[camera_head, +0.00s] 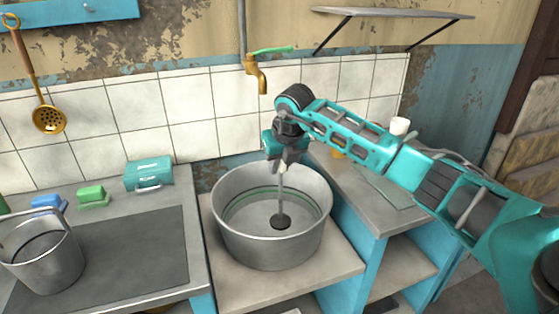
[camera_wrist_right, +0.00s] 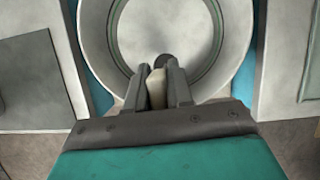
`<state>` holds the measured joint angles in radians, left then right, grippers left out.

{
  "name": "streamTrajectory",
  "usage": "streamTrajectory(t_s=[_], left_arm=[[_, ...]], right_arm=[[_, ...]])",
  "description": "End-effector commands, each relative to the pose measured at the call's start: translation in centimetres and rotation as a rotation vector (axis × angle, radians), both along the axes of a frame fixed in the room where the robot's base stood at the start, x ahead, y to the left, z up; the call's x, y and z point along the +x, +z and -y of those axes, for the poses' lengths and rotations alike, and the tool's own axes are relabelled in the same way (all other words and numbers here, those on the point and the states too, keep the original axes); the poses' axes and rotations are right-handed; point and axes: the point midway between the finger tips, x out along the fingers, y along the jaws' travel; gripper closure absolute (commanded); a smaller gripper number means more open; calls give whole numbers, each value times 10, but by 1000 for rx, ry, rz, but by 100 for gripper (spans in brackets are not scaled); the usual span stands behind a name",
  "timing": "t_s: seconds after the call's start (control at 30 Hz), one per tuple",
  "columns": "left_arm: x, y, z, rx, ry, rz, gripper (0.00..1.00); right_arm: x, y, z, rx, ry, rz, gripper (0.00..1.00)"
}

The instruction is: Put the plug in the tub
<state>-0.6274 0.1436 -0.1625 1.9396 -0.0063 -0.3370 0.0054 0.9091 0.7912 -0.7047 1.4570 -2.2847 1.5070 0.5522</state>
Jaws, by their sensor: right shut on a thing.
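A large round grey metal tub (camera_head: 262,255) stands on the low counter between two higher counters. My right gripper (camera_head: 286,164) is over the back of the tub, pointing down. It is shut on the pale handle of the plug (camera_head: 280,221), whose dark round end hangs inside the tub. I cannot tell whether the dark end touches the tub floor. In the right wrist view the two fingers of the gripper (camera_wrist_right: 158,86) close around the pale handle, and the plug's dark end (camera_wrist_right: 163,60) shows beyond them, inside the tub (camera_wrist_right: 237,40). My left gripper is not in view.
A brass tap (camera_head: 258,75) with a green lever is on the wall above the tub. A white cup (camera_head: 399,126) stands at the right.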

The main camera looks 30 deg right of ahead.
Motion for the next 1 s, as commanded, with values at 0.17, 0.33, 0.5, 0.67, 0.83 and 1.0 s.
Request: streamTrajectory(t_s=[0.17, 0.33, 0.5, 0.67, 0.83, 1.0], left_arm=[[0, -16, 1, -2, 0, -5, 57], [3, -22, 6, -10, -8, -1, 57], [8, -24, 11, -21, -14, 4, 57], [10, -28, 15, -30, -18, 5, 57], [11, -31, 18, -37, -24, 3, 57], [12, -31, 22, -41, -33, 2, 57]], right_arm=[[0, -22, 0, -1, 0, 0, 100], [0, -39, 0, 0, 0, 0, 100], [0, -55, 0, 0, 0, 1, 100], [0, -71, 0, 0, 0, 0, 100], [0, -84, 0, 0, 0, 1, 100], [0, -91, 0, 0, 0, 0, 100]])
